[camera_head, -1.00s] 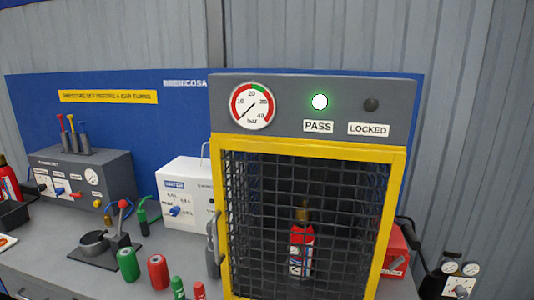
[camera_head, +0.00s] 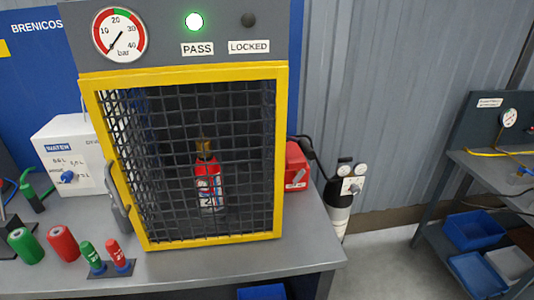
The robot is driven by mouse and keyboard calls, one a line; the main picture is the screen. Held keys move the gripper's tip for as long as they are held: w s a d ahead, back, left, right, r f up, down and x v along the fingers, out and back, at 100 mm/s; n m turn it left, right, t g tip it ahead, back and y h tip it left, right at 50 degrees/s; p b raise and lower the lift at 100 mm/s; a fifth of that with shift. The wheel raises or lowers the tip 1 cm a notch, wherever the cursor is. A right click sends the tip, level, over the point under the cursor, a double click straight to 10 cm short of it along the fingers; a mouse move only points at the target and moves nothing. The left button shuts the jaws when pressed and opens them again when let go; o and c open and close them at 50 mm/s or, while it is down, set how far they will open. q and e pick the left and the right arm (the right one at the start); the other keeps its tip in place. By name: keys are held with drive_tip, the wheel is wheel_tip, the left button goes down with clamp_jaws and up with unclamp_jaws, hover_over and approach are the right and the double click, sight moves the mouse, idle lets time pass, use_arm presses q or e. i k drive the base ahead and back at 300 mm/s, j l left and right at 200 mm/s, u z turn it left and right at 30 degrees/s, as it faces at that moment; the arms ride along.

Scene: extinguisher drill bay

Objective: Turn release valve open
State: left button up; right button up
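No part that I can surely name as the release valve shows. A caged cabinet (camera_head: 283,160) with a yellow-framed mesh door stands on the bench, its door shut. A red extinguisher (camera_head: 208,185) with a brass top stands upright inside, behind the mesh. Above it, a round bar gauge (camera_head: 119,35) has its needle pointing low left. The green PASS lamp (camera_head: 194,21) is lit; the LOCKED lamp (camera_head: 248,20) is dark. A cylinder (camera_head: 338,215) with two small gauges and a pale control panel (camera_head: 352,186) stands right of the bench. Neither gripper is in view.
A white WATER box (camera_head: 70,155), green and red cylinders (camera_head: 62,243) and a small two-bottle stand (camera_head: 108,267) occupy the bench left of the cabinet. A red box (camera_head: 297,166) sits at its right. A shelf rack (camera_head: 450,195) with blue bins stands far right, beyond open floor.

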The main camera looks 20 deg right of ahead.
sight(299, 175)
drive_tip(key=k+l+z, duration=0.15)
drive_tip(key=l, duration=0.7)
drive_tip(key=l+z, duration=0.15)
drive_tip(key=l, duration=0.65)
